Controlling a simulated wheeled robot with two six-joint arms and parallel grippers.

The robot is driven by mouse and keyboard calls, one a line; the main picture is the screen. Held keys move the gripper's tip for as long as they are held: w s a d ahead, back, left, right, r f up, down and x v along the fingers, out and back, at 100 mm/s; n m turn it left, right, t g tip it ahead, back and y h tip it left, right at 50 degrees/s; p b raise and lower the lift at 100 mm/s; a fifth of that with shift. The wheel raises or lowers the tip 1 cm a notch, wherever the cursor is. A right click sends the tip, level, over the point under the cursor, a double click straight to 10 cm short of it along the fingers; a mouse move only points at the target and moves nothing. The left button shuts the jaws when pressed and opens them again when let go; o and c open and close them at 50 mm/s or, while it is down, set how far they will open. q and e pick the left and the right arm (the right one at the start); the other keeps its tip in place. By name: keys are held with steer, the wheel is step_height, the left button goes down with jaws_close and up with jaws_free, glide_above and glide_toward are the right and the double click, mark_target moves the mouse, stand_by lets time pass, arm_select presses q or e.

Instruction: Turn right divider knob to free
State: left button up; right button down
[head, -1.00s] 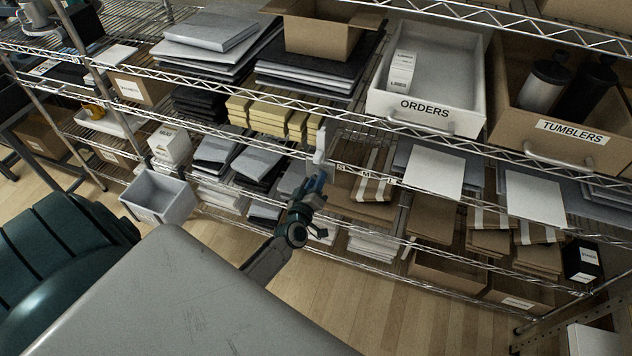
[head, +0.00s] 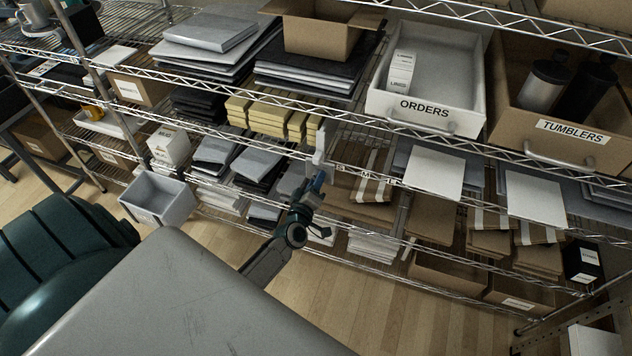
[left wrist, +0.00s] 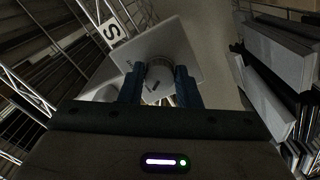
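The right divider knob (left wrist: 160,73) is a round pale knob with a dark mark on its face, in front of a white plate (left wrist: 187,42) in the left wrist view. In the head view the white divider (head: 320,150) stands at the shelf edge; its knob is too small to make out there. My left gripper (left wrist: 160,82) has one blue finger on each side of the knob, and the knob fills the gap between them. The left gripper (head: 319,182) reaches up to the divider from below in the head view. My right gripper is not in view.
A label with an S (left wrist: 112,30) is left of the knob. Grey packs (head: 255,165) lie left of the divider, and brown packs (head: 365,187) lie right of it. The ORDERS bin (head: 425,108) is above right. A grey bin (head: 158,198) stands lower left.

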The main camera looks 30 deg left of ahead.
arm_select(q)
steer(key=o, duration=0.4)
steer(key=shift+c, duration=0.2)
steer(key=shift+s, duration=0.15)
steer(key=b+v, duration=0.1)
steer(key=v, duration=0.9)
steer(key=shift+s, duration=0.25)
steer(key=shift+d, duration=0.1)
steer(key=s+d+f+m+g+h, duration=0.15)
steer(key=s+f+m+g, duration=0.35)
steer(key=f, duration=0.9)
steer(key=s+d+f+m+g+h, duration=0.1)
steer(key=s+f+m+g+h, duration=0.15)
steer(key=s+f, duration=0.8)
steer(key=s+f+m+g, duration=0.3)
steer(key=s+f+g, duration=0.1)
steer(key=s+f, duration=0.6)
steer(key=s+f+m+g, duration=0.4)
steer(key=s+f, duration=0.6)
steer(key=s, duration=0.5)
steer(key=shift+g+y, duration=0.4)
steer(key=shift+g, duration=0.05)
